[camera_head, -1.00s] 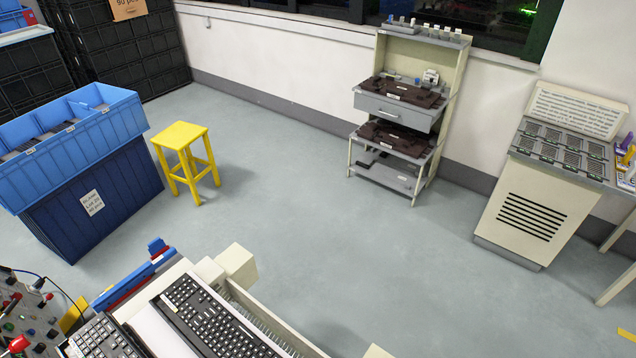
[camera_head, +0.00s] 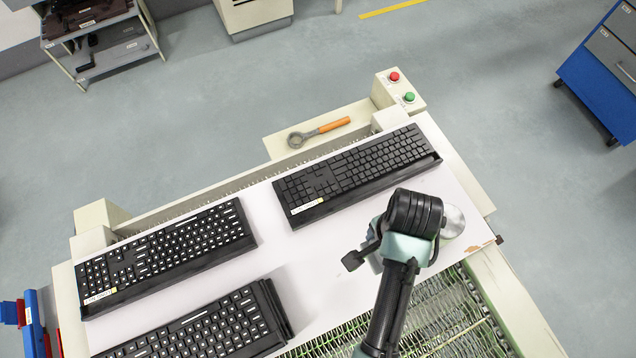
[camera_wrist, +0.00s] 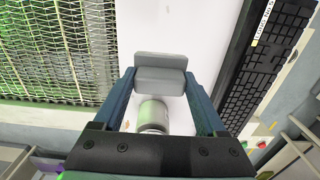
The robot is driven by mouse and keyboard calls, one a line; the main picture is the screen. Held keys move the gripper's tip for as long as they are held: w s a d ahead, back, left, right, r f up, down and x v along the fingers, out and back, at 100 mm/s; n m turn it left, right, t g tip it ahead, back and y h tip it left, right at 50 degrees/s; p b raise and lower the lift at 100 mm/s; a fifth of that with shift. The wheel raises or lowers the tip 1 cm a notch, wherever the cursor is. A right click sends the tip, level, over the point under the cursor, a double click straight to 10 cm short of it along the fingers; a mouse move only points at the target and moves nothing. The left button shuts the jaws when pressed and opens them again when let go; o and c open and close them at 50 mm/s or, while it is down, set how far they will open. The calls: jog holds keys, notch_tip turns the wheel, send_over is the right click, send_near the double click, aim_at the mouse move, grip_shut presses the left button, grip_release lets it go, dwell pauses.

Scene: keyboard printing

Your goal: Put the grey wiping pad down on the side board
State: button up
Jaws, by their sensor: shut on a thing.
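The grey wiping pad (camera_wrist: 160,78) is between the two fingers of my gripper (camera_wrist: 160,82) in the wrist view, and the gripper is shut on it. Below it in the picture is a pale cylinder (camera_wrist: 153,113); I cannot tell whether it touches the pad. White table surface shows behind the pad. In the head view my arm hides the fingers and pad. A cream board (camera_head: 275,147) juts from the table's far side and looks like the side board. A ring-ended tool with an orange handle (camera_head: 333,125) lies on it, apart from my gripper.
Three black keyboards (camera_head: 360,172) (camera_head: 168,255) (camera_head: 205,328) lie on the white table top (camera_head: 300,262). A box with red and green buttons (camera_head: 398,90) stands right of the board. A wire mesh belt (camera_head: 440,315) lies by my arm. Brown marks (camera_head: 482,245) show near the table's right end.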

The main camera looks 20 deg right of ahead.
jog(key=shift+s+a, duration=0.15)
jog(key=shift+a, duration=0.05)
jog(key=shift+d+f, duration=0.1)
notch_tip(320, 180, down, 10)
jog(key=shift+r, duration=0.1)
dwell(0.4)
jog(key=o, duration=1.5)
jog(key=shift+f, duration=0.2)
jog(key=shift+r, duration=0.15)
